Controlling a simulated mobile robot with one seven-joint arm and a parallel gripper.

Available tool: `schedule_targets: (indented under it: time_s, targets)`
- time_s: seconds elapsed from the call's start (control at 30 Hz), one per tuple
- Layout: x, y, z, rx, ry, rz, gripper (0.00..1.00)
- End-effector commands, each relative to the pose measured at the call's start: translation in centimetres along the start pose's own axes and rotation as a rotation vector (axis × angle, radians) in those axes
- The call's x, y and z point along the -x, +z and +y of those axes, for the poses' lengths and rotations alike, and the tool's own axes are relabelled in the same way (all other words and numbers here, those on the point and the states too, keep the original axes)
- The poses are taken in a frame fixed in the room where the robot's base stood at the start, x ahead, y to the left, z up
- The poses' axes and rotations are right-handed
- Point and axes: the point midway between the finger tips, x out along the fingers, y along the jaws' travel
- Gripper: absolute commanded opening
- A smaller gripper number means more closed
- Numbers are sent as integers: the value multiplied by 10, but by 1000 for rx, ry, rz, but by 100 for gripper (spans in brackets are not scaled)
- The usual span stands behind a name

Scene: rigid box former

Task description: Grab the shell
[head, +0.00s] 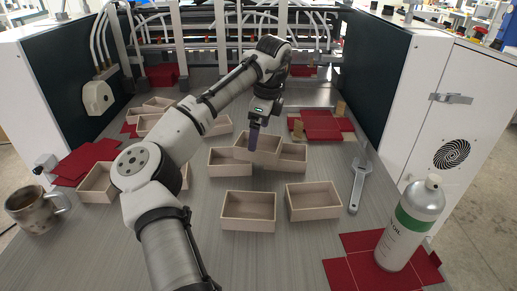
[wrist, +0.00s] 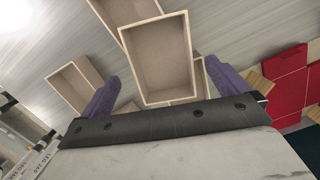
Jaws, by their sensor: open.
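Several open-topped, pale tan box shells stand on the grey table. One shell (head: 268,143) sits in the middle of a cluster, apparently on top of the shells to its left (head: 228,162) and right (head: 292,158). My gripper (head: 254,143) points down at this middle shell. In the wrist view my gripper (wrist: 168,90) is open, with its purple fingers apart on either side of a shell (wrist: 158,55). Whether the fingers touch it I cannot tell. Two more shells stand apart in front, at left (head: 248,212) and right (head: 313,201).
A wrench (head: 360,182) and an oil bottle (head: 410,225) on red sheet (head: 360,272) are at right. A mug (head: 32,210) is at left. Red blanks (head: 320,125) lie behind right; more shells stand behind my arm. The front middle table is bare.

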Motion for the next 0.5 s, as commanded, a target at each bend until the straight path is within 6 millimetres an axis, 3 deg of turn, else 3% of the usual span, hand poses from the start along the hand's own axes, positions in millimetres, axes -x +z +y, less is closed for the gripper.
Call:
schedule_targets:
  time_s: [0.3,0.5]
  targets:
    - [-42,-3,-1,0,2,0,100]
    - [-47,-4,-2,0,0,1,100]
